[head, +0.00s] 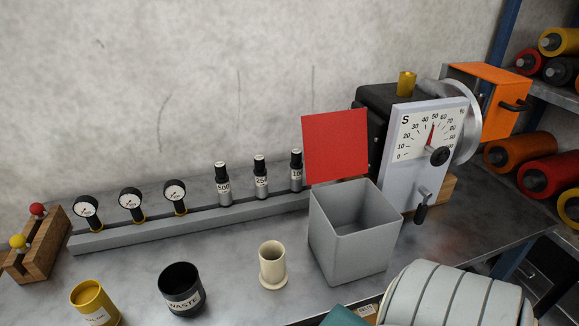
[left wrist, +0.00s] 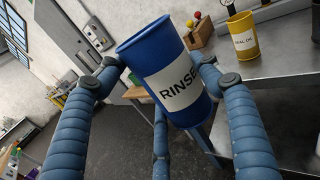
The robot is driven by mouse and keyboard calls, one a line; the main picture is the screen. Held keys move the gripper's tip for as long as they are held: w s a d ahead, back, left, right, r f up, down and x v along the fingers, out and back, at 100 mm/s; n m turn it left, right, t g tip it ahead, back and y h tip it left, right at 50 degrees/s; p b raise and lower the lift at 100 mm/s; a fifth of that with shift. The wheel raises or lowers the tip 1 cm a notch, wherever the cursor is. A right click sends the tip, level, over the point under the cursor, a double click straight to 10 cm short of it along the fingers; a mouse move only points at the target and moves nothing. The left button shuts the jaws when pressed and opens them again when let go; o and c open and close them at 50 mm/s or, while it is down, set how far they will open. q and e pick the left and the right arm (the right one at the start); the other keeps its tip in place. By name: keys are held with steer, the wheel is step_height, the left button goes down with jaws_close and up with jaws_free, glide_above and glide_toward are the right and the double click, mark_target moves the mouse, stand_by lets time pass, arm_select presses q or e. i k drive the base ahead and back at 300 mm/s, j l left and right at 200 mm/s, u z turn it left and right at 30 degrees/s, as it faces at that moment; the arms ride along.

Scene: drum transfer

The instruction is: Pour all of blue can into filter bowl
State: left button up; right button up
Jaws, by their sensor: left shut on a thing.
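The blue can (left wrist: 170,70), with a white RINSE label, is held in my left gripper (left wrist: 165,82) in the left wrist view. The blue padded fingers close around its sides. Its rim is at the top of that picture; its contents are hidden. The can and my left gripper are outside the head view. A small cream cup-like vessel (head: 272,268) on a round foot stands on the bench; it may be the filter bowl, but no label shows. My right gripper is not clearly seen in either view.
A grey open square bin (head: 328,239) stands right of the cream vessel, a red panel (head: 335,145) behind it. A black WASTE can (head: 181,290) and a yellow can (head: 95,305) stand left. Gauges (head: 132,203) and a dial machine (head: 430,135) line the back.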

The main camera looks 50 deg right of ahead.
mark_target(273, 275)
steer(key=z, duration=2.45)
steer(key=k+j+z, duration=0.1)
steer(key=j, duration=0.3)
steer(key=k+j+z, duration=0.15)
steer(key=j, duration=0.25)
steer(key=k+j+z, duration=0.1)
steer(key=j, duration=0.3)
